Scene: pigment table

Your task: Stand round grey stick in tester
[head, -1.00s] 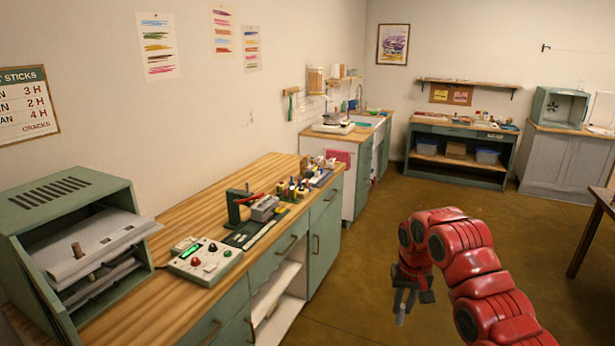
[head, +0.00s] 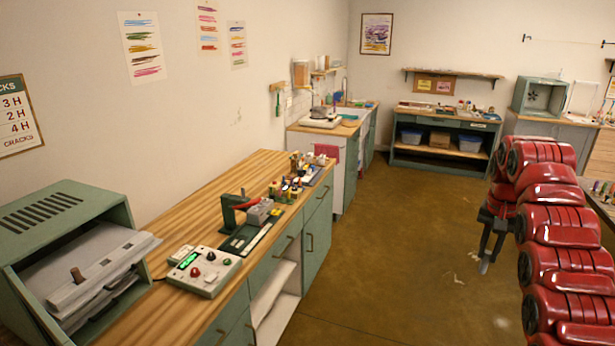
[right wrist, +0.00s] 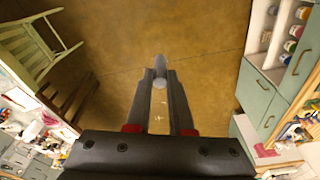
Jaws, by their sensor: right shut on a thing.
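My right gripper (head: 487,248) is over the open floor at the right, away from the bench. In the right wrist view its two fingers (right wrist: 159,92) are closed together near their tips on a small rounded grey thing (right wrist: 158,63), which looks like the round grey stick seen end-on. On the bench stands a green device with a red lever (head: 246,201) and a grey block (head: 259,211); it may be the tester, but I cannot be sure. My left gripper is not in view.
A control box (head: 201,271) with a green display and knobs sits on the wooden bench (head: 185,229). Small bottles crowd the bench's far end. The brown floor (head: 400,260) is clear.

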